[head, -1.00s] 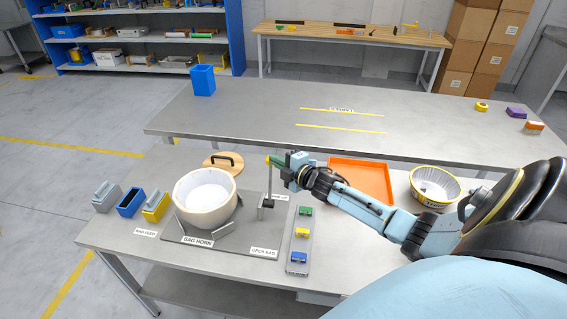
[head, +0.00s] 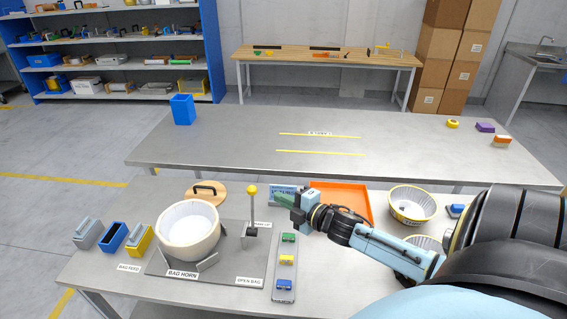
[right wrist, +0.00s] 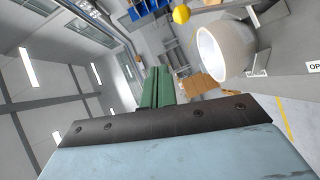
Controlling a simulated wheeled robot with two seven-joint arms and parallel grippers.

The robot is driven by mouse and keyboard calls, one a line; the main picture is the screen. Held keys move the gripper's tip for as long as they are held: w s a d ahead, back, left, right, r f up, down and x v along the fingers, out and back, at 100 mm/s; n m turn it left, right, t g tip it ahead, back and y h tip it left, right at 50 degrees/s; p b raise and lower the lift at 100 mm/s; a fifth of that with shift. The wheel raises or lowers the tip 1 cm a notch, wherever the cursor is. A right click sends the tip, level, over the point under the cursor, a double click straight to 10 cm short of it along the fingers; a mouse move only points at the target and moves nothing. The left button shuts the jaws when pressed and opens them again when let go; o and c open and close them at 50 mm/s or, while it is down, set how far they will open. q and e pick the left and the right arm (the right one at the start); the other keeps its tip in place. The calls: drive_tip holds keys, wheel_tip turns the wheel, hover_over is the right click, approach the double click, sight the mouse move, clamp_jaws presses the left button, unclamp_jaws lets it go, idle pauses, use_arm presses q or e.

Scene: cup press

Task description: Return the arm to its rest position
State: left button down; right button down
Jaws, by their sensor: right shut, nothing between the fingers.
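My right gripper (head: 284,198) is shut and empty. It is held above the table, to the right of a lever with a yellow ball knob (head: 252,190), apart from it. In the right wrist view its green fingers (right wrist: 158,88) are together, and the yellow knob (right wrist: 181,14) shows beyond them at the top. The lever stands upright on the grey plate (head: 222,262), beside a large cream bowl (head: 188,230). My left gripper is not in view.
A strip with green, yellow and blue blocks (head: 285,284) lies below my right gripper. An orange tray (head: 342,202) and a ribbed bowl (head: 412,204) are to the right. A round wooden lid (head: 206,193) lies behind the cream bowl. The far table (head: 240,145) is mostly clear.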

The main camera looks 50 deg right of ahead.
idle(0.6)
drive_tip(key=s+a+f+m+g, duration=0.3)
drive_tip(key=s+a+m+g, duration=1.1)
drive_tip(key=s+a, duration=0.9)
wheel_tip(320, 180, down, 29)
drive_tip(key=s+d+h+b, duration=0.1)
drive_tip(key=b, duration=0.5)
drive_tip(key=s+d+f+b, duration=0.1)
drive_tip(key=s+f+b, duration=0.2)
drive_tip(key=s+f, duration=0.5)
drive_tip(key=s+d+f+g+b, duration=0.1)
drive_tip(key=s+d+f+b, duration=0.1)
drive_tip(key=s+f, duration=0.7)
wheel_tip(320, 180, down, 6)
drive_tip(key=shift+s+d+f+g+b, duration=0.2)
drive_tip(key=shift+s+g+b, duration=0.1)
drive_tip(key=shift+b, duration=0.45)
